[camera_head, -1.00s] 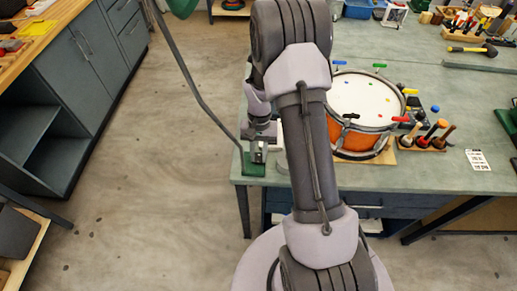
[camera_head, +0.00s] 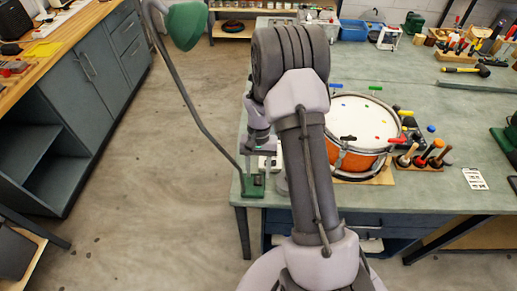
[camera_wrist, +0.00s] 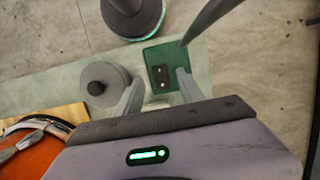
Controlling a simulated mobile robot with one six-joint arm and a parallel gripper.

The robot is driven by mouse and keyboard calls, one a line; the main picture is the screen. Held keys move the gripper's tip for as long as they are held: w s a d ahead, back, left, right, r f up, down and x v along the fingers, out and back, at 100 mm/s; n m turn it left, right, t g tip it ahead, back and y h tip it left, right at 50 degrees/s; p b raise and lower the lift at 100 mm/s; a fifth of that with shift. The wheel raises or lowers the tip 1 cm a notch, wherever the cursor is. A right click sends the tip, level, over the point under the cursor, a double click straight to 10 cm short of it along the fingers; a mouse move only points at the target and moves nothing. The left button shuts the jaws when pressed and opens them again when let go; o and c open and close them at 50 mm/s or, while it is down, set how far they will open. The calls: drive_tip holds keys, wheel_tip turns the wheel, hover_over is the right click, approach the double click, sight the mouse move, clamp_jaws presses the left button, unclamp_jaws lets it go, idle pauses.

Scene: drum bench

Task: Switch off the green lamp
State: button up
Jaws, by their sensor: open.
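The green lamp has a green shade (camera_head: 187,25) at the upper left of the head view, on a long bent dark stem. Its green base (camera_head: 252,187) stands at the bench's near left corner. In the wrist view the green base plate (camera_wrist: 152,55) carries a small black switch (camera_wrist: 161,76) with two light dots. My gripper (camera_head: 258,168) is above the base. Its fingers (camera_wrist: 161,80) are apart and empty, on either side of the switch in the picture. I cannot tell whether they touch anything. Whether the lamp is lit cannot be seen.
A grey round knobbed object (camera_wrist: 105,84) is beside the left finger in the wrist view. The orange drum (camera_head: 352,161) stands on the bench to the right, with mallets (camera_head: 428,153) beside it. The lamp stem (camera_wrist: 212,18) rises close to the right finger. The floor (camera_head: 150,190) left is clear.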

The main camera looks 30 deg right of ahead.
drive_tip(key=p+v, duration=0.3)
drive_tip(key=v, duration=1.2)
